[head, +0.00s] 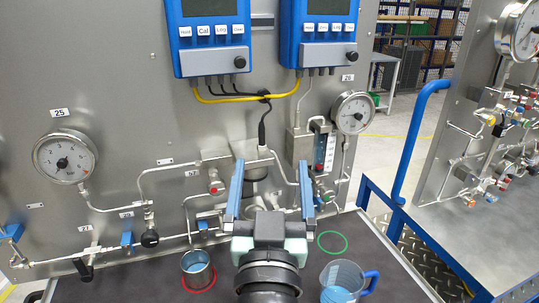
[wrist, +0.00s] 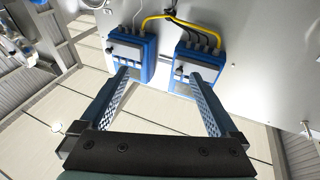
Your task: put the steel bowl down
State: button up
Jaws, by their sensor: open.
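A steel vessel (head: 197,268), which I take for the steel bowl, stands upright on the dark bench inside a red ring (head: 199,284), left of my gripper. Its inside looks bluish. My gripper (head: 270,172) is raised over the bench in front of the panel, its two blue fingers wide apart. In the wrist view my gripper (wrist: 162,82) is open with nothing between the fingers, and the bowl is out of that view. In the head view the gripper and the vessel are apart.
A green ring (head: 332,242) on the bench is empty. A clear jug (head: 342,281) with a blue handle stands at the front right. Pipes, valves, a gauge (head: 65,158) and blue meters (head: 208,35) cover the panel behind. A blue rail (head: 417,140) rises at right.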

jog(key=s+r+t, duration=0.3)
jog(key=s+r, duration=0.3)
jog(key=r, duration=0.7)
jog(key=s+r+t, duration=0.3)
jog(key=s+r, duration=0.3)
jog(key=r, duration=0.6)
jog(key=shift+s+r+n+t+y, duration=0.15)
jog(key=shift+r+n+t+y, duration=0.15)
jog(key=shift+r+y, duration=0.1)
jog(key=shift+a+f, duration=0.1)
